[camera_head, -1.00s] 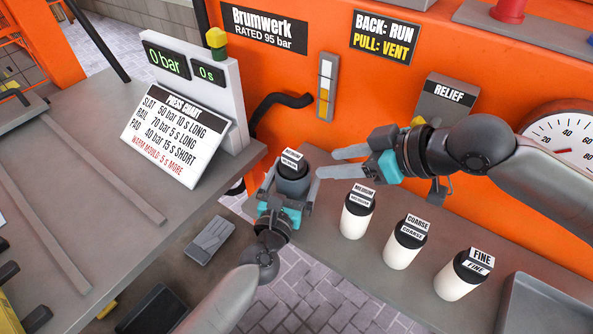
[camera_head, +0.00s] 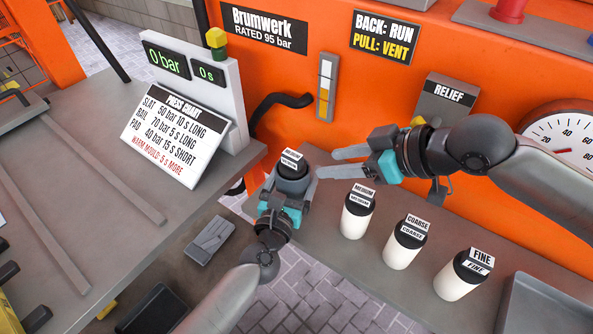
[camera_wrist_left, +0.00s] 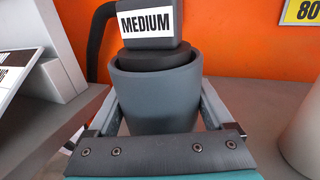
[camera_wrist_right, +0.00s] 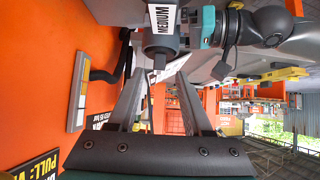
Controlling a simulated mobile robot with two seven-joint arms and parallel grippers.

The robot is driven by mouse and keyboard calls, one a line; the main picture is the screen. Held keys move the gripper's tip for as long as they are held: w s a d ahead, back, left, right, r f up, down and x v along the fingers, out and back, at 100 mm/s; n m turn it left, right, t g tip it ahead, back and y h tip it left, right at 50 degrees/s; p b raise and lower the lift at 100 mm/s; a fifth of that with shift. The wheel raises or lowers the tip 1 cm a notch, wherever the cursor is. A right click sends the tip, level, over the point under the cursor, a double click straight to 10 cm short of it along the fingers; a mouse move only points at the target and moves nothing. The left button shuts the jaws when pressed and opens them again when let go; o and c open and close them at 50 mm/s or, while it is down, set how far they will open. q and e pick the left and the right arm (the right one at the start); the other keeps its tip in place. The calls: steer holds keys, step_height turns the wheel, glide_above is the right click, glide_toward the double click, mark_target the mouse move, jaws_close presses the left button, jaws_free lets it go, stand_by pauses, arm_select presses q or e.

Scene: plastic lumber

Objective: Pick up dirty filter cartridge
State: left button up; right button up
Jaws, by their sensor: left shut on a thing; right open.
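A dark grey cylinder with a black cap and a MEDIUM label (camera_head: 292,183) stands at the machine's shelf. My left gripper (camera_head: 287,190) is shut around its grey body. The left wrist view shows this grey body (camera_wrist_left: 155,95) between the two fingers, with the cap and label on top. I cannot tell whether the grey part is a cup or the cartridge's own body. My right gripper (camera_head: 325,163) is open and empty, its fingers pointing left towards the capped top. In the right wrist view the MEDIUM cap (camera_wrist_right: 160,42) lies beyond the fingertips.
Three white cartridges with black caps stand on the shelf at right: MEDIUM (camera_head: 356,218), COARSE (camera_head: 402,250) and FINE (camera_head: 460,278). A grey tray (camera_head: 545,305) is at the far right. The orange machine wall (camera_head: 290,70) with a black hose (camera_head: 275,105) stands behind.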

steer(key=shift+o, duration=1)
steer(key=shift+w+a+r, duration=0.25)
steer(key=shift+w+r, duration=0.05)
steer(key=shift+w, duration=0.25)
steer(key=g+h, duration=0.3)
steer(key=h, duration=0.2)
glide_toward(294, 155)
steer(key=shift+x, duration=4.7)
steer(key=shift+c, duration=0.2)
jaws_close()
